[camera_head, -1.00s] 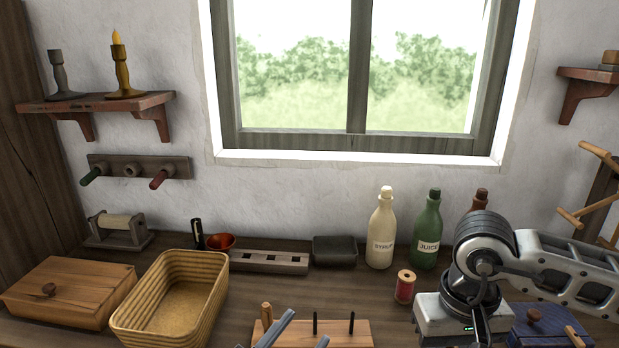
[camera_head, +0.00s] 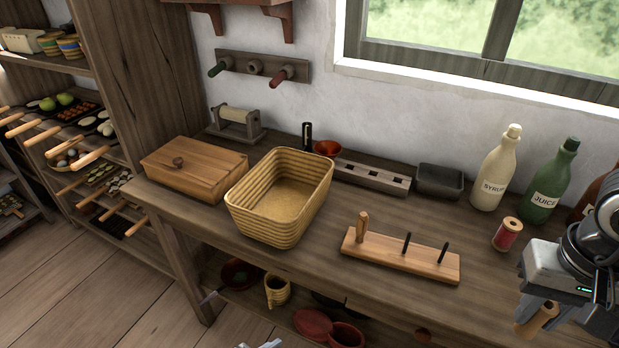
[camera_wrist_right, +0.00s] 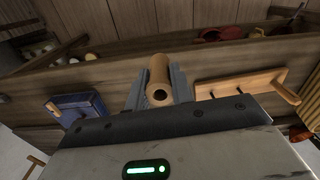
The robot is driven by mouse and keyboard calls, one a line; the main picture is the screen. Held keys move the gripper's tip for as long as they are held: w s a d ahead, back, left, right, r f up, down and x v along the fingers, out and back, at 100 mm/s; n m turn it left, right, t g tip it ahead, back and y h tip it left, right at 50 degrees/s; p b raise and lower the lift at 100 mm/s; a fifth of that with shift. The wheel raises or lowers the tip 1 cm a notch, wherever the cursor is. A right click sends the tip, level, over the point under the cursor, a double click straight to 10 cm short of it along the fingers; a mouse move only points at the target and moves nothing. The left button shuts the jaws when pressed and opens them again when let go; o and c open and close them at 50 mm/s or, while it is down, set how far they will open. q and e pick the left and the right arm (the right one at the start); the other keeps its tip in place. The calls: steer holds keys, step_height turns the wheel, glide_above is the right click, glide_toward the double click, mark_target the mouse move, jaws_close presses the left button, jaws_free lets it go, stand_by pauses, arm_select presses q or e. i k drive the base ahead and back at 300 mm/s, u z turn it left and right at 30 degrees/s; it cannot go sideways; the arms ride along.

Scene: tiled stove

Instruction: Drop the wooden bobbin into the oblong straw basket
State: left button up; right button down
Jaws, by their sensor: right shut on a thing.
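The wooden bobbin (camera_head: 541,319), a plain light-brown hollow cylinder, is held in my right gripper (camera_head: 530,312) at the lower right of the head view. In the right wrist view the bobbin (camera_wrist_right: 159,82) sits between the two grey fingers, its open end facing the camera. The oblong straw basket (camera_head: 248,221), woven and yellow, stands on the bench left of centre; its visible inside is empty. My right gripper is well to the right of it. Small pale tips at the bottom edge may be my left gripper (camera_head: 262,344), mostly cut off.
A peg rack (camera_head: 400,261) stands between basket and right gripper, with a wooden piece on its left peg. A lidded wooden box (camera_head: 190,170) is left of the basket. A red spool (camera_head: 507,235) and bottles (camera_head: 494,172) stand at right. A slotted block (camera_head: 372,179) lies behind.

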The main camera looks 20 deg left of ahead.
mark_target(292, 211)
steer(key=z, duration=0.1)
steer(key=k, duration=0.45)
steer(key=u, duration=1.25)
steer(key=i, duration=0.7)
steer(key=u, duration=0.35)
